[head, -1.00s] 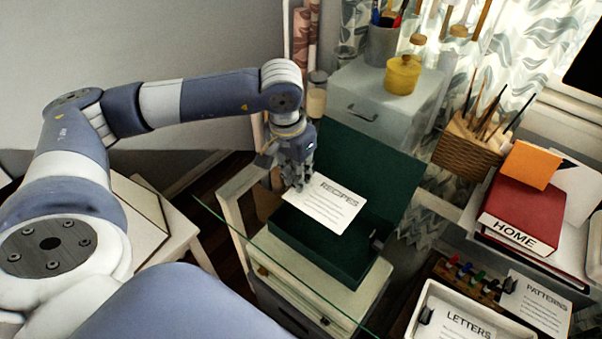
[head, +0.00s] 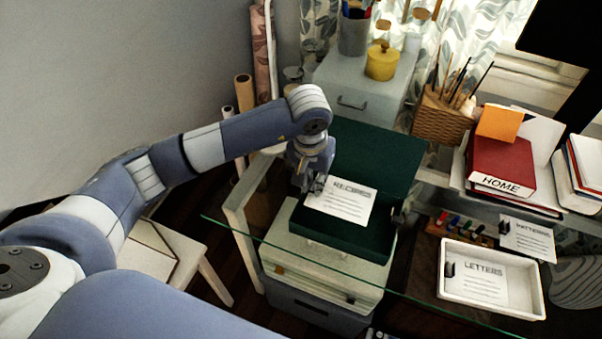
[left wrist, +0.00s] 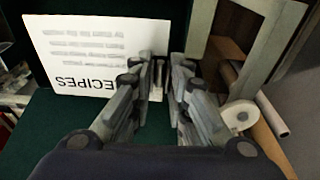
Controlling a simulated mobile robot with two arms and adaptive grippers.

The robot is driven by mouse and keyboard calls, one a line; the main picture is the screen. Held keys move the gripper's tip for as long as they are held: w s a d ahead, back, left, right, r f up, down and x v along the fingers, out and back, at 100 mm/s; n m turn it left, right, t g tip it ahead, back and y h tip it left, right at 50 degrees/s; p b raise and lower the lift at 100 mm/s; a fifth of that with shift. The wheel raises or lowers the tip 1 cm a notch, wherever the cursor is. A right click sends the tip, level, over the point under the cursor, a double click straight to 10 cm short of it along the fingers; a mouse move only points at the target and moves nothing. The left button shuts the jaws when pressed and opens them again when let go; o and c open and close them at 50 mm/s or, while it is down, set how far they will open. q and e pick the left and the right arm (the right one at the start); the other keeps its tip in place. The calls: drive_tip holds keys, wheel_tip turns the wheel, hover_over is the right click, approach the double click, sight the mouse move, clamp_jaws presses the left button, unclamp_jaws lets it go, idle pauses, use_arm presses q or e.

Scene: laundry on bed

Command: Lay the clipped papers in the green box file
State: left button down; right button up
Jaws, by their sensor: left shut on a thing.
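The clipped papers (head: 341,199) are white sheets headed "RECIPES". My left gripper (head: 314,186) is shut on their left edge and holds them over the open green box file (head: 352,243). In the left wrist view the papers (left wrist: 95,55) hang at the fingertips of the left gripper (left wrist: 160,70), with the dark green box floor (left wrist: 50,125) behind them. The box lid (head: 375,155) stands open at the back. I cannot tell whether the papers touch the box floor. The right gripper is not in view.
The box file sits on a pale drawer unit (head: 318,272) beside a glass edge. At the right are a white tray (head: 537,290) with "LETTERS" papers, "PATTERNS" papers (head: 527,238) and a red HOME binder (head: 503,165). A grey cabinet (head: 352,85) stands behind.

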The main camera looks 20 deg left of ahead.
use_arm(q)
drive_tip(key=shift+w+d+f, duration=0.1)
drive_tip(key=shift+d+f, duration=0.05)
drive_tip(key=shift+f, duration=0.45)
drive_tip(key=shift+f+b, duration=0.35)
drive_tip(key=shift+b, duration=0.05)
drive_tip(key=shift+f, duration=0.4)
drive_tip(key=shift+f+b, duration=0.6)
drive_tip(key=shift+b, duration=0.4)
drive_tip(key=c, duration=1.4)
unclamp_jaws()
drive_tip(key=shift+c, duration=0.2)
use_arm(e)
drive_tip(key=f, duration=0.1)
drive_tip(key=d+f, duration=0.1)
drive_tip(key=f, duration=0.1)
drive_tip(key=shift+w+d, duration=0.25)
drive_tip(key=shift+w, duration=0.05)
use_arm(q)
drive_tip(key=shift+r, duration=0.1)
